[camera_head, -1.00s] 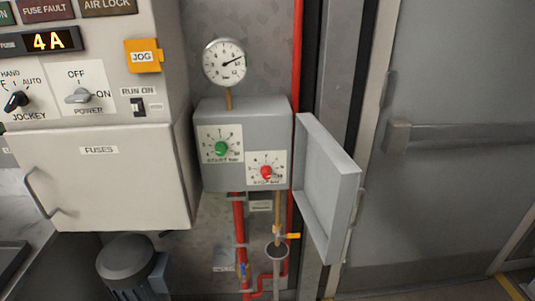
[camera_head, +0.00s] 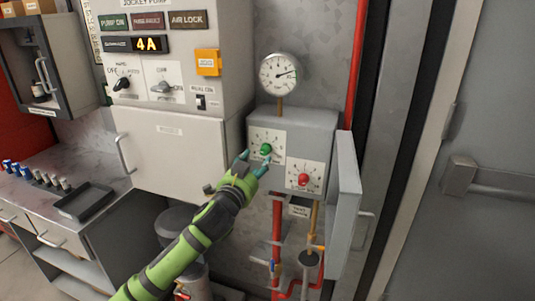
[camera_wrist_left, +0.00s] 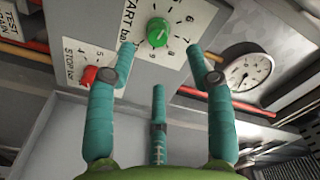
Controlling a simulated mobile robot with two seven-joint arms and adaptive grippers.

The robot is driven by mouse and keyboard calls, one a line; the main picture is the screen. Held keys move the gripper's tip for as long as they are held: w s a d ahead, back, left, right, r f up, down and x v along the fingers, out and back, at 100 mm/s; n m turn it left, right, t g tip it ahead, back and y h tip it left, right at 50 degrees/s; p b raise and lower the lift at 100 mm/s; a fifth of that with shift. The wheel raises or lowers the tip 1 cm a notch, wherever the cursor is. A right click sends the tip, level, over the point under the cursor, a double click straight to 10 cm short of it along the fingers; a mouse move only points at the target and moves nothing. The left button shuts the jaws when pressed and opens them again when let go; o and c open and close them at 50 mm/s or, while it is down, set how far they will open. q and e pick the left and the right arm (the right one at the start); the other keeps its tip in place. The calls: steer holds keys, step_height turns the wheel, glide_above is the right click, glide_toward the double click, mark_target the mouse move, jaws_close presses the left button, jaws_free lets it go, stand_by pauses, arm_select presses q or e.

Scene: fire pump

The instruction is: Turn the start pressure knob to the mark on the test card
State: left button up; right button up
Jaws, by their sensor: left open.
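The green start pressure knob (camera_head: 266,149) is on a white dial plate on the grey box's front, at upper left. It also shows in the wrist view (camera_wrist_left: 158,32), with a pale pointer line. My left gripper (camera_head: 254,162) is open in front of this plate. In the wrist view, the teal fingertips of my left gripper (camera_wrist_left: 160,56) are spread below and to either side of the knob, apart from it. A small white card (camera_head: 299,211) under the box seems to start with "TEST"; its mark is not readable. My right gripper is not in view.
The red stop knob (camera_head: 303,180) is just right of the start plate. A round pressure gauge (camera_head: 279,73) stands above the box. The box's open door (camera_head: 345,205) sticks out at right. Red pipes (camera_head: 277,235) run below. The control cabinet (camera_head: 175,155) is at left.

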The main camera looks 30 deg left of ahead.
mark_target(263, 152)
arm_select(q)
steer(key=p+x, duration=0.1)
steer(key=x, duration=0.4)
steer(key=shift+w+a+f, duration=0.1)
steer(key=shift+w+a, duration=0.15)
steer(key=shift+w, duration=0.6)
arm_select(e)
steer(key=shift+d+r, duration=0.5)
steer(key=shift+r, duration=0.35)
arm_select(q)
jaws_close()
